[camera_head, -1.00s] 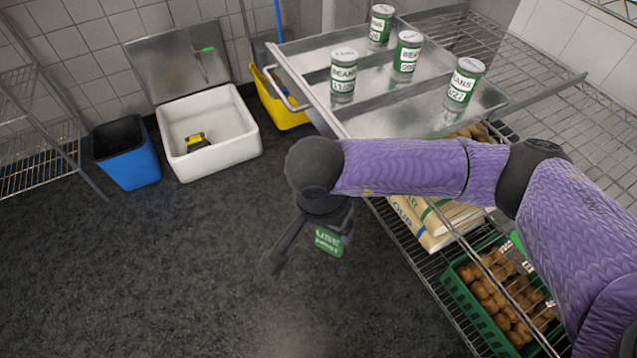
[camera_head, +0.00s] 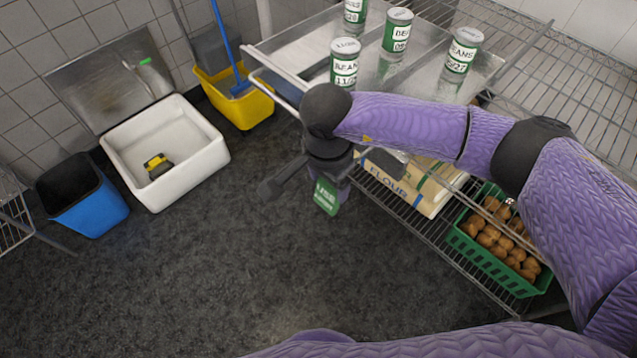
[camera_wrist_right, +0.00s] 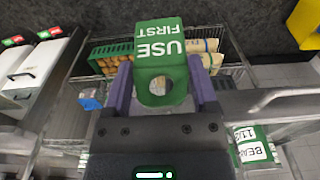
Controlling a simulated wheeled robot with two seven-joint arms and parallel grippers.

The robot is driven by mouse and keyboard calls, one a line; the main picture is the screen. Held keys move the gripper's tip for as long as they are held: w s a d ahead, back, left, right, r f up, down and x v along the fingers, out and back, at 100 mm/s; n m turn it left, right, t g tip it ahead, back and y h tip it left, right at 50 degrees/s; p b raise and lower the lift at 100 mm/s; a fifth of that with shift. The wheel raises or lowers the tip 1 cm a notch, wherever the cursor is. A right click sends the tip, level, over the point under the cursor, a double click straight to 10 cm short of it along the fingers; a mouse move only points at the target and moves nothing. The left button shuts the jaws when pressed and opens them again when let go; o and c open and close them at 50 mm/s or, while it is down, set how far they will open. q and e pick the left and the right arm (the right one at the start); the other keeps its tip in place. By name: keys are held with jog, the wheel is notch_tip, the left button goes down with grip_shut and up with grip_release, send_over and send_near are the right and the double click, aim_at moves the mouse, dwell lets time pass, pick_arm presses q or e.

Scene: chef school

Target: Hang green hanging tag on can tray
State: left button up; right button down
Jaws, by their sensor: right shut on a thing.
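The green hanging tag (camera_head: 326,198) reads "USE FIRST". My right gripper (camera_head: 331,178) is shut on it, off the front-left side of the can tray (camera_head: 425,78). In the right wrist view the tag (camera_wrist_right: 160,60) sits between the two purple fingers, with its round hole showing. The can tray is a metal tray on the shelf rack, with a rail handle (camera_head: 272,88) along its left edge. Several green-and-white bean cans (camera_head: 397,32) stand on it. My right forearm hides the tray's near edge. My left gripper is not in view.
Below the tray are flour bags (camera_head: 430,195) and a green crate (camera_head: 470,244) of brown round items. A white sink (camera_head: 205,160), blue bin (camera_head: 80,200) and yellow mop bucket (camera_head: 245,108) stand at left. The dark floor between is free.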

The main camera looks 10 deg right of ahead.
aim_at(360, 156)
jog(key=shift+w+d+f+b, duration=0.25)
jog(key=shift+w+d+b, duration=0.35)
jog(key=shift+w+d, duration=0.65)
jog(key=shift+w+d+f+b, duration=0.2)
jog(key=shift+w+d+b, duration=0.4)
jog(key=shift+w+d, duration=0.6)
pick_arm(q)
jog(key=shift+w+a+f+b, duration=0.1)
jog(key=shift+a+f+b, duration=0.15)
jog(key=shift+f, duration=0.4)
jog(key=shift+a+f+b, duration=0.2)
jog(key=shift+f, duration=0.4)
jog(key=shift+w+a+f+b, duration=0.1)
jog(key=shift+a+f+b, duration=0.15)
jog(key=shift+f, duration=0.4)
pick_arm(e)
jog(key=shift+w+d+f, duration=0.1)
jog(key=shift+d+f, duration=0.25)
jog(key=shift+d, duration=0.3)
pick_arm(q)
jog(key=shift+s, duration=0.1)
pick_arm(e)
grip_release()
jog(key=shift+r, duration=0.1)
